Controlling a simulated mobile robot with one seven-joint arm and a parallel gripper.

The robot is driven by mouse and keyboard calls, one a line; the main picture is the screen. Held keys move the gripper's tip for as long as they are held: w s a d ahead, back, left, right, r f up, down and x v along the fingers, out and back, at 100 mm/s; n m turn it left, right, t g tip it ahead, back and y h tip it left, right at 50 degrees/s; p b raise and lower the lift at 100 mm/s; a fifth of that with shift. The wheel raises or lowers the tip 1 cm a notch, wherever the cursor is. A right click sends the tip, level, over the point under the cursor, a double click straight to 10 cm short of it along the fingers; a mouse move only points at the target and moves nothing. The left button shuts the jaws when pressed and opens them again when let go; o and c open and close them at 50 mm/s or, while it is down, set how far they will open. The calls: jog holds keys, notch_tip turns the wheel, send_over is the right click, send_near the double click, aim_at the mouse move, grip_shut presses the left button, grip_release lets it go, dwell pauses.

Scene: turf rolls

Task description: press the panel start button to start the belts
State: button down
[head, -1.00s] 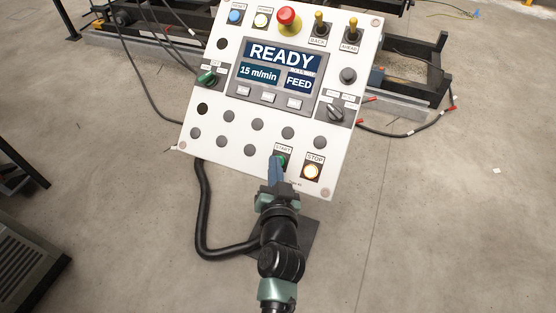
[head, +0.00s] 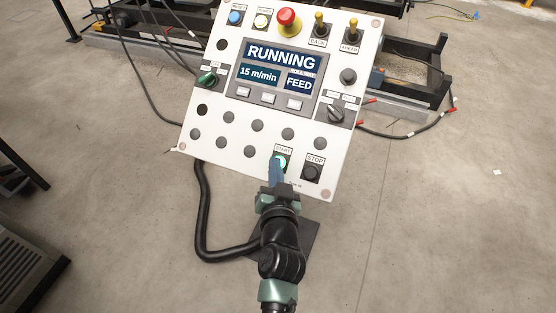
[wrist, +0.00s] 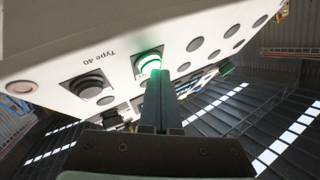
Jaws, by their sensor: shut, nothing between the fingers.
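The white control panel (head: 225,170) stands tilted in front of me. Its screen (head: 275,68) reads "RUNNING", "15 m/min" and "FEED". The green start button (head: 282,161) is lit, and it also glows green in the wrist view (wrist: 149,64). The stop button (head: 312,172) to its right is dark; it shows dark in the wrist view (wrist: 88,86). My gripper (head: 275,166) is shut and empty, its fingertips at the start button and partly covering it. In the wrist view the fingers (wrist: 158,90) end just below the glowing button; I cannot tell whether they touch it.
A red emergency stop (head: 287,19), toggles (head: 320,24) and a rotary switch (head: 335,113) sit higher on the panel. A black hose (head: 203,215) hangs below the panel. A dark machine frame (head: 425,75) with cables stands behind.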

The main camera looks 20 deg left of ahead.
jog(key=shift+s+r+p, duration=0.4)
jog(key=shift+s+r, duration=0.05)
jog(key=shift+r, duration=0.05)
jog(key=shift+r, duration=0.1)
jog(key=shift+s+r+p, duration=1.6)
jog(key=shift+r+p, duration=0.25)
jog(key=shift+p, duration=0.1)
